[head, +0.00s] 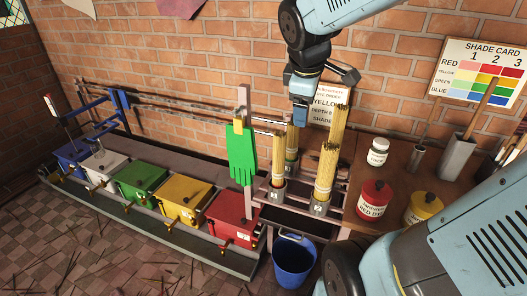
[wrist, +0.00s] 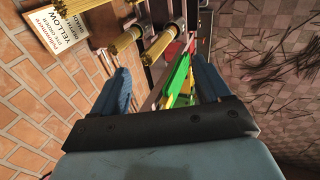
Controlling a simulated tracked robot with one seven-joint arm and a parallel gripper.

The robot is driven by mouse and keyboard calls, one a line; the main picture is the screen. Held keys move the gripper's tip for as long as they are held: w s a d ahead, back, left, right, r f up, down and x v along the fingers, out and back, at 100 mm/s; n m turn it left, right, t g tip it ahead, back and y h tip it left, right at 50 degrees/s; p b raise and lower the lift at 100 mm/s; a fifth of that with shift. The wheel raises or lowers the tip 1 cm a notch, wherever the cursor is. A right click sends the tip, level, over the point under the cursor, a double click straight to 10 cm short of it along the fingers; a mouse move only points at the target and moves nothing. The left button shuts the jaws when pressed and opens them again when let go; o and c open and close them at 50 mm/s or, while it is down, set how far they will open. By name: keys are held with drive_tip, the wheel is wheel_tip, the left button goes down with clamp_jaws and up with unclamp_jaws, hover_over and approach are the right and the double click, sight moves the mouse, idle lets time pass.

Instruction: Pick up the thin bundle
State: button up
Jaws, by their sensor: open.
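Bundles of thin yellow sticks stand upright in grey metal cups on a rack. One bundle (head: 278,158) is at the front left, a slim one (head: 291,142) stands partly hidden behind it, and a taller one (head: 327,165) is at the right. I cannot tell for certain which is the thin bundle. My gripper (head: 303,112) is open and empty, above and near the bundle tops, overlapping the back one in the head view. In the wrist view, the blue fingers (wrist: 165,80) are apart with no bundle between them; bundle ends (wrist: 125,41) (wrist: 157,47) show beyond them.
A green glove (head: 242,153) hangs on a post left of the rack. Coloured boxes (head: 185,200) line a trough at left. A blue bucket (head: 294,262) stands below. Red (head: 375,199) and yellow (head: 423,207) jars and a white jar (head: 378,151) are on the right bench. A brick wall is close behind.

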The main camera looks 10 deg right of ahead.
drive_tip(key=w+f+n, duration=0.4)
drive_tip(key=w+n, duration=0.3)
drive_tip(key=n, duration=0.9)
approach(280, 136)
drive_tip(key=shift+g+h, duration=0.4)
drive_tip(key=shift+g, duration=0.1)
drive_tip(key=x, duration=0.5)
drive_tip(key=w+x, duration=0.1)
drive_tip(key=x, duration=0.2)
drive_tip(key=shift+a+f, duration=0.2)
drive_tip(key=shift+a, duration=0.1)
drive_tip(key=shift+w+x, duration=0.1)
drive_tip(key=shift+x, duration=1.1)
drive_tip(key=shift+w+x, duration=0.15)
drive_tip(key=shift+x, duration=1.05)
clamp_jaws()
